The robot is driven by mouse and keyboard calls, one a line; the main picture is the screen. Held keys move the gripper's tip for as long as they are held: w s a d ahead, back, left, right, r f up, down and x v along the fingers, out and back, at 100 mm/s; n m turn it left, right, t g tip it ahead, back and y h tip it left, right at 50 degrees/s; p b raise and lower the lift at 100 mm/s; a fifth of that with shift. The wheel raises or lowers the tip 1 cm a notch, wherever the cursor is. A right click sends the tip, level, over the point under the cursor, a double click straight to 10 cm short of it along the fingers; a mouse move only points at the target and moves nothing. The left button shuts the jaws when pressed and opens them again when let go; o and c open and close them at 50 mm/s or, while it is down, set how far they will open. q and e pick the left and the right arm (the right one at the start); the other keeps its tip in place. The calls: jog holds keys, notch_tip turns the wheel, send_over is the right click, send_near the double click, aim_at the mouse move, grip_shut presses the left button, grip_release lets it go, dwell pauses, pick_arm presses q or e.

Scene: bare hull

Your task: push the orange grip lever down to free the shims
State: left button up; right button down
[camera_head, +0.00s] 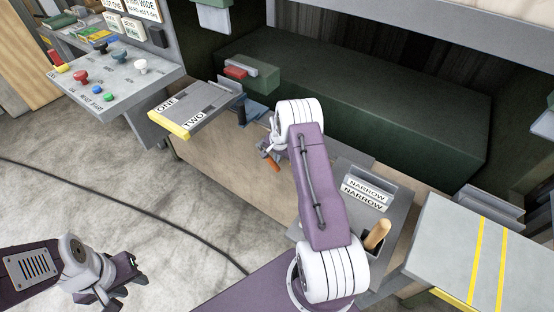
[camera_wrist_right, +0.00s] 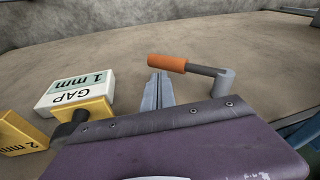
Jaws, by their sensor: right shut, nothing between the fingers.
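The orange grip lever (camera_wrist_right: 167,63) shows in the right wrist view, lying roughly level. A grey arm joins it to an upright grey pivot (camera_wrist_right: 223,80) on its right. In the head view only a small piece of the orange grip (camera_head: 273,165) shows beside my right wrist. My right gripper (camera_wrist_right: 158,78) is shut and empty, with its tips just short of the orange grip in the picture; I cannot tell whether they touch it. I cannot make out the shims for certain. My left gripper (camera_head: 124,284) is open and empty over the floor at lower left.
A white GAP 1 mm block (camera_wrist_right: 75,88) and a yellow 2 mm block (camera_wrist_right: 18,133) are left of the right fingers. A ONE/TWO tray (camera_head: 195,107), a NARROW holder (camera_head: 365,190) with a wooden handle (camera_head: 377,235) and a yellow-striped plate (camera_head: 470,245) flank my right arm.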

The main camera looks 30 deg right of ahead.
jog(key=d+v, duration=0.1)
jog(key=v, duration=0.4)
jog(key=m+t+h+b, duration=0.1)
jog(key=m+h+b, duration=0.1)
jog(key=b, duration=0.9)
send_near(275, 164)
jog(key=x, duration=0.5)
jog(key=shift+s+d+f+b, duration=0.1)
jog(key=shift+s+d+b, duration=0.05)
jog(key=shift+d+b, duration=0.15)
jog(key=shift+w+a+f, duration=0.1)
jog(key=shift+w+f, duration=0.25)
jog(key=shift+f, duration=0.05)
